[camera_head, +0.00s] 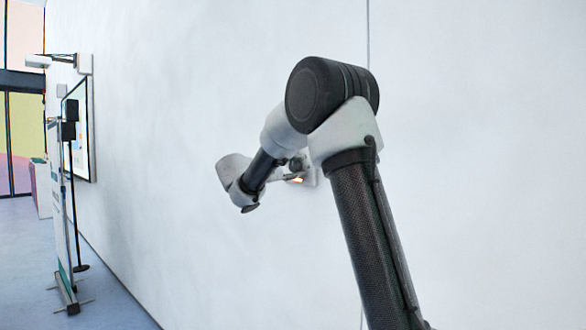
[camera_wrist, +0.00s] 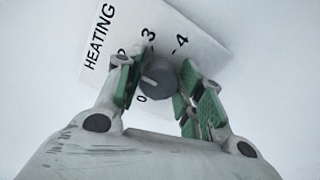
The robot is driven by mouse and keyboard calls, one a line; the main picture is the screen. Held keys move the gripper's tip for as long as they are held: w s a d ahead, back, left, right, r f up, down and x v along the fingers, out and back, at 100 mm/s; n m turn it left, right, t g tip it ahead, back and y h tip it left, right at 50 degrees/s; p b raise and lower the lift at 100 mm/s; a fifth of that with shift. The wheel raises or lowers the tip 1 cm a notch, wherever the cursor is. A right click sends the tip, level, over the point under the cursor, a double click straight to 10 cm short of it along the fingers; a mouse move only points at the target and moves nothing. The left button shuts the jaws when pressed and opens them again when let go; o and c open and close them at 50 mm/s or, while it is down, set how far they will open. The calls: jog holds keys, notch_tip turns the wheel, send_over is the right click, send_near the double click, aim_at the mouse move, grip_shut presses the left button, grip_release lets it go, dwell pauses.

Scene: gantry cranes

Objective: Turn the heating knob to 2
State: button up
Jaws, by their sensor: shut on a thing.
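The grey round heating knob (camera_wrist: 160,74) sits on a white dial plate (camera_wrist: 113,24) marked HEATING in the wrist view. The digits 3, 4 and 0 show; the 2 is partly covered by the left finger, and no 1 can be made out. The knob's pale pointer line lies on its left side, facing the left finger, roughly between 0 and 2. My gripper (camera_wrist: 157,84) has its green-padded fingers either side of the knob, shut on it. In the head view my arm hides most of the plate (camera_head: 310,178) and the knob.
The plate is on a broad white wall (camera_head: 480,150) with bare surface around it. Further left along the wall hang a screen (camera_head: 78,130) and a bracketed device (camera_head: 62,62). A thin stand (camera_head: 72,200) is on the blue floor (camera_head: 110,290) at left.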

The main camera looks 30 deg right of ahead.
jog(key=shift+f, duration=0.1)
jog(key=o, duration=1)
jog(key=shift+a, duration=0.1)
jog(key=v, duration=1.1)
jog(key=shift+s+a, duration=0.15)
jog(key=shift+a, duration=0.25)
